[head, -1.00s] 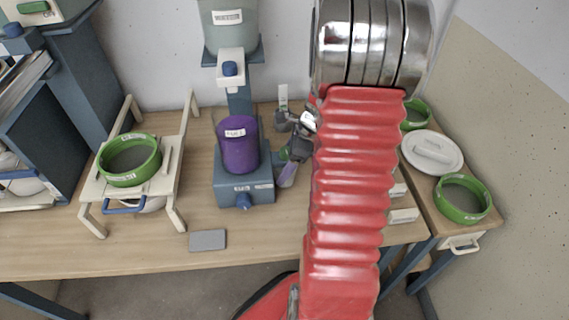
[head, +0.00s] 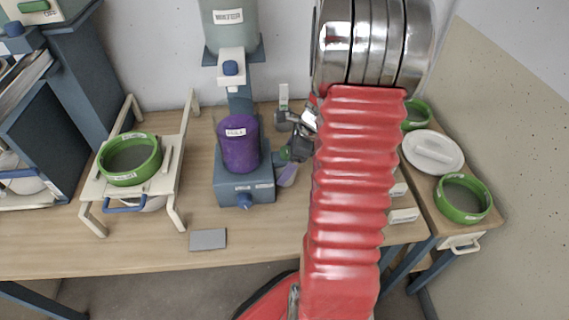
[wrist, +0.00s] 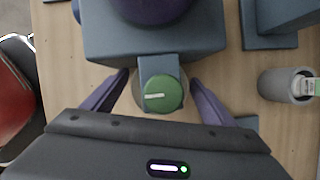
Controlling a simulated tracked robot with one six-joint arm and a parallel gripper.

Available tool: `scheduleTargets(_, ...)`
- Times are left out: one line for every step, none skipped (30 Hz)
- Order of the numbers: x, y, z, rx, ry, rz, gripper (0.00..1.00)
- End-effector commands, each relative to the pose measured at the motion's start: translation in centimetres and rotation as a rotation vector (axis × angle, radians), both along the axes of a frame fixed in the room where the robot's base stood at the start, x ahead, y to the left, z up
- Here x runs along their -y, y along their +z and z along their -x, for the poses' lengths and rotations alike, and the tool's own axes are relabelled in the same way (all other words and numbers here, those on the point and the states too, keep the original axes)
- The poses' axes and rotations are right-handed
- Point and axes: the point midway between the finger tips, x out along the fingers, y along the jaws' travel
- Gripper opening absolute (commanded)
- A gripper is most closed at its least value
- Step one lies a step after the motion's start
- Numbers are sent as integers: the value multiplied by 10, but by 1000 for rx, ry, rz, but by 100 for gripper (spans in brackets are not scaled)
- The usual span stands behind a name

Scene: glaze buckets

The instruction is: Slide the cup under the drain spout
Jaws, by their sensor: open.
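In the wrist view a round, pale grey cup (wrist: 136,102) sits low beneath the drain spout, mostly hidden by it. The blue-grey spout (wrist: 158,66) juts from the stand and carries a green round knob (wrist: 163,95) with a white mark. My gripper (wrist: 160,78) is open, its purple fingers on either side of the cup and spout. I cannot tell whether they touch the cup. In the head view my gripper (head: 287,174) is just right of the blue stand (head: 250,188), partly behind my arm; the cup is not clear there.
A purple container (head: 239,150) stands on the blue stand. A grey holder (wrist: 275,86) with a tool in it stands to the right in the wrist view. A white rack (head: 172,190) with a green-rimmed sieve (head: 128,176) is at left. The table front is mostly clear.

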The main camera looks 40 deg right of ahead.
Motion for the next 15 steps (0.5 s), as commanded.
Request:
scheduleTargets(0,0,0,0,0,0,79)
scheduleTargets(0,0,0,0,0,0,79)
scheduleTargets(0,1,0,0,0,0,79)
scheduleTargets(1,2,0,1,0,1,79)
scheduleTargets(1,3,1,1,0,1,79)
scheduleTargets(2,5,1,1,0,0,79)
scheduleTargets(2,7,2,2,-1,1,79)
scheduleTargets(3,10,2,2,0,2,79)
scheduleTargets(5,14,3,2,1,3,79)
scheduleTargets(5,18,5,2,1,3,79)
scheduleTargets(6,21,6,2,0,2,79)
scheduleTargets(8,27,7,2,-2,3,79)
scheduleTargets(10,31,8,2,-2,3,79)
scheduleTargets(11,35,10,3,-2,3,79)
scheduleTargets(13,41,11,3,-1,4,79)
